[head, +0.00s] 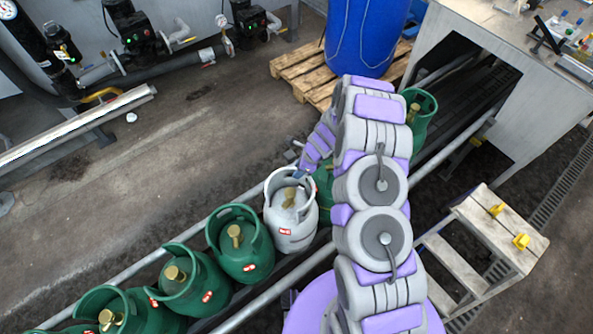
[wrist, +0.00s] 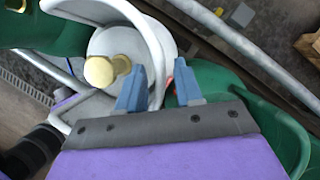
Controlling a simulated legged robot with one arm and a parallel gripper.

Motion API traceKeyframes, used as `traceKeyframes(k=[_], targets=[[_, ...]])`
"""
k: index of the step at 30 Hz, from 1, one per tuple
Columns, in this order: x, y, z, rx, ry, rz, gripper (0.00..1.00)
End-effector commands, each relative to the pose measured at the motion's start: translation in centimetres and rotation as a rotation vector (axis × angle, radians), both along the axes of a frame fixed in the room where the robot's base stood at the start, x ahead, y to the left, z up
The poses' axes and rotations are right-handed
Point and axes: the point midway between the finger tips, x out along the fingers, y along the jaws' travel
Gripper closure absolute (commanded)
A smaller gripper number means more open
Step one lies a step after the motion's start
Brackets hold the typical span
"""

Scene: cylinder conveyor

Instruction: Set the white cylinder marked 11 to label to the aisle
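The white cylinder (head: 287,222) stands upright in the row of green cylinders on the conveyor. It has a brass valve and a red-and-white tag whose number I cannot read. In the wrist view its white collar (wrist: 158,50) and valve fill the upper left. My gripper (wrist: 160,68) is at the collar's edge, with the two blue-grey fingers apart. One finger is on the inner side of the collar wall and one on the outer side; I see no clear grip. The aisle label is not identifiable.
Several green cylinders (head: 240,243) stand to the left, close against the white one; another green cylinder (head: 420,112) is behind my arm. Conveyor rails (head: 275,293) run along both sides. A step stool (head: 480,245) stands at right, a blue drum on a pallet (head: 292,73) behind.

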Motion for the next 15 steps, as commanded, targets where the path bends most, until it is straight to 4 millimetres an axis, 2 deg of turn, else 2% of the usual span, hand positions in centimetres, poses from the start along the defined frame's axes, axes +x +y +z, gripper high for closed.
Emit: traceKeyframes(k=[1, 15], targets=[[0.0, -0.4, 1.3, 0.000, -0.003, -0.001, 0.65], [-0.8, -4.1, 10.1, 0.000, -0.001, -0.003, 0.65]])
